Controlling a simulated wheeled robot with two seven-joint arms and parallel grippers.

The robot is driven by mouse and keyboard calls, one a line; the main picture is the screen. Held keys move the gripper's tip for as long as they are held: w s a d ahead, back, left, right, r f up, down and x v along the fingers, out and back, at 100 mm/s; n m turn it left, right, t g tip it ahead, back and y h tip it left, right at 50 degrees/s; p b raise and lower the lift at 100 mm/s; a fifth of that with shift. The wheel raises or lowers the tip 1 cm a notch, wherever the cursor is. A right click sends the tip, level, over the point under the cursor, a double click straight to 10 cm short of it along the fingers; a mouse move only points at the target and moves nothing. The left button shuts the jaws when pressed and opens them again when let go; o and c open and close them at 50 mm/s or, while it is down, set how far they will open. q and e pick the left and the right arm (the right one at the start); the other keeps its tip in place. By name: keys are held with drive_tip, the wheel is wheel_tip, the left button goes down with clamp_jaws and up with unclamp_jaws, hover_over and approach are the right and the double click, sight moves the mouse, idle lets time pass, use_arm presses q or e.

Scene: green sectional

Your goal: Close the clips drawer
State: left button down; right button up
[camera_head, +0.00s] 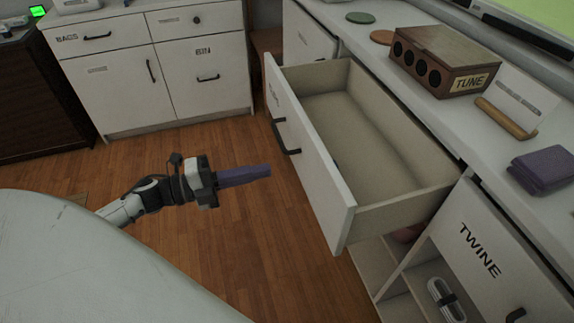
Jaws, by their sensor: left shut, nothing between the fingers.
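An open drawer (297,139) sticks out from the white counter unit on the right. Its front panel faces left, with a dark bar handle and a label seen at too steep an angle to read fully. The inside looks mostly empty, with a small dark thing near the handle side partly hidden by the front panel. My left gripper (268,171) is shut and empty, with its purple fingers pointing right toward the drawer front. It is apart from the panel, to its left. My right gripper is not in view.
A speaker-like box (443,60) marked TUNE, a folded purple cloth (541,172) and a card on a wooden holder (506,118) are on the countertop. Below the drawer are open shelves and a TWINE door (480,250). The wooden floor (240,240) left of the drawer is clear.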

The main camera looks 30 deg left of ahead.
sight(302, 162)
use_arm(q)
drive_tip(key=x, duration=0.7)
drive_tip(key=shift+w, duration=0.1)
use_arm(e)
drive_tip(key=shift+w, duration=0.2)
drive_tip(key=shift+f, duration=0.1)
